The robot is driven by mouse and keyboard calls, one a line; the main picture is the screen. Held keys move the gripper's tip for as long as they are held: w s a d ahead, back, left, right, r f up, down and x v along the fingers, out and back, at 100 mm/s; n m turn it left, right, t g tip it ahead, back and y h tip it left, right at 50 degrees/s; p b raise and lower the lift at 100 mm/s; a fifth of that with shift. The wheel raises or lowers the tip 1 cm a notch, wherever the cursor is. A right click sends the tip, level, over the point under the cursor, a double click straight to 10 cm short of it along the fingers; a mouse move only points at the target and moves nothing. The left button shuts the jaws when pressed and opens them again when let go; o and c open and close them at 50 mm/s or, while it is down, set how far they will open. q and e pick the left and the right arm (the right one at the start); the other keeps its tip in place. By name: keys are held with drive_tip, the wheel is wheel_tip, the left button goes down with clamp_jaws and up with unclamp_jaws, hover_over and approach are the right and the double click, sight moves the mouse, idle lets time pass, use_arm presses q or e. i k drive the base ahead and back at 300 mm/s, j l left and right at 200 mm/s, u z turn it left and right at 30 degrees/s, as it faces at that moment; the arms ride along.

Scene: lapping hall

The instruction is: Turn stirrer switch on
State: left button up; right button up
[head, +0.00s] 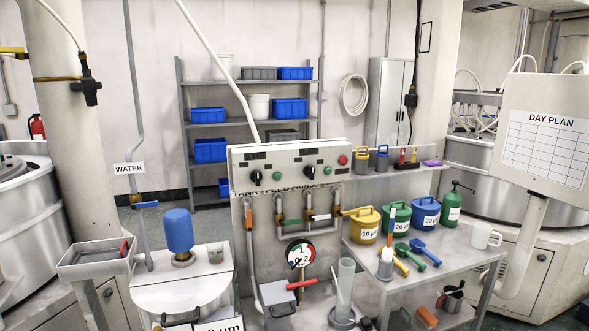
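A grey-white control panel (290,165) stands in the middle of the head view. It carries two black rotary switches, a left one (256,178) and a right one (309,173). A green button (325,168) and a red button (343,160) sit to the right of the right switch. The small dark labels above the switches are too small to read, so I cannot tell which switch is the stirrer's, or its setting. Neither of my grippers is in view, and nothing touches the panel.
Pipes with valves and a round gauge (300,253) are below the panel. A blue motor (179,230) stands on a white tank lid at left. A bench (450,252) with lidded pots is at right. A grey tray (97,265) juts out at left.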

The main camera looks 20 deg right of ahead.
sight(256, 175)
drive_tip(key=i+l, duration=0.2)
drive_tip(key=l, duration=0.2)
drive_tip(key=i+l, duration=0.15)
drive_tip(key=l, duration=0.2)
drive_tip(key=i+l, duration=0.2)
drive_tip(key=l, duration=0.2)
drive_tip(key=i+l+z, duration=0.1)
drive_tip(key=l, duration=0.3)
drive_tip(key=i, duration=0.05)
